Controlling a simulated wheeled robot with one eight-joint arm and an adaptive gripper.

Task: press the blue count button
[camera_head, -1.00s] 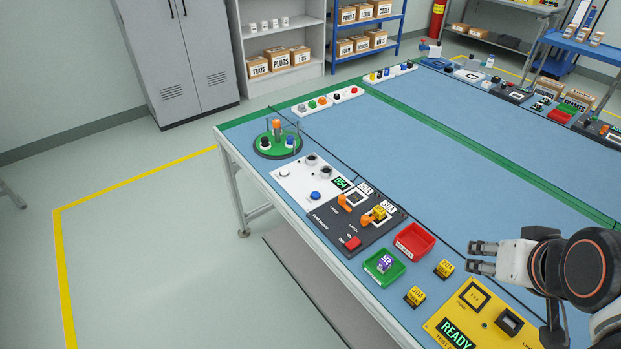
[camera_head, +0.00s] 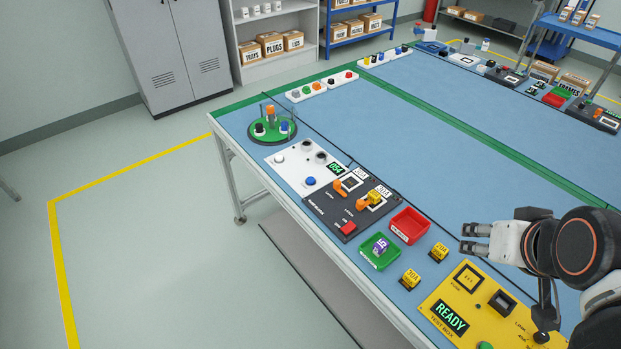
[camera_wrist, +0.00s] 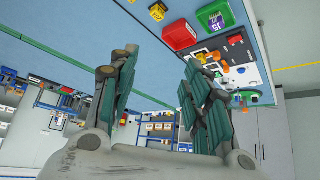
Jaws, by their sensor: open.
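The blue count button (camera_head: 310,181) sits on the white panel (camera_head: 290,172) near the table's left edge, beside a small display reading 054 (camera_head: 336,168). A white button and dark round parts are on the same panel. My gripper (camera_head: 476,238) is at the right of the head view, above the table and well to the right of the panel. Its fingers are apart and empty. In the wrist view the two finger sets (camera_wrist: 160,95) stand apart, and the panel (camera_wrist: 245,75) shows beyond the right one.
A green turntable (camera_head: 272,130) stands beyond. The blue tabletop's middle is clear.

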